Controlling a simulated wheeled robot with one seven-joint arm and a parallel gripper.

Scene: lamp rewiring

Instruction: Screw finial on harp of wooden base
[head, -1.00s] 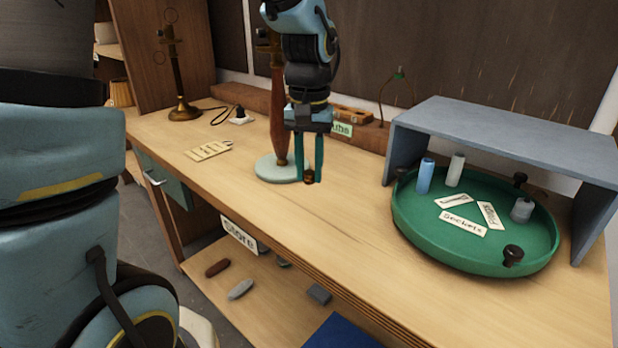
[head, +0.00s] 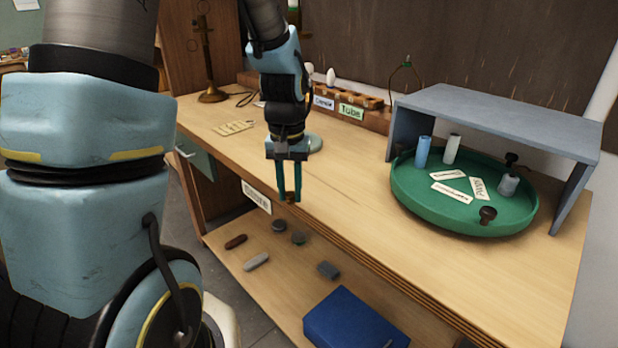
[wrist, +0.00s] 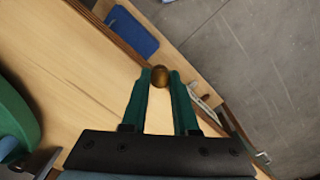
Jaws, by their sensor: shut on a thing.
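My gripper (head: 290,197) is shut on a small bronze-brown ball, the finial (wrist: 160,76), at its fingertips. In the head view the finial (head: 292,197) shows between the green fingers, over the table's front edge. The wooden-base lamp stands behind my arm and is mostly hidden.
A green round tray (head: 410,205) with bottles, labels and dark knobs sits under a grey shelf (head: 490,115) at right. A pale card (head: 233,128) lies at left. Below are a lower shelf with small pieces and a blue box (head: 350,322). The table's middle is clear.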

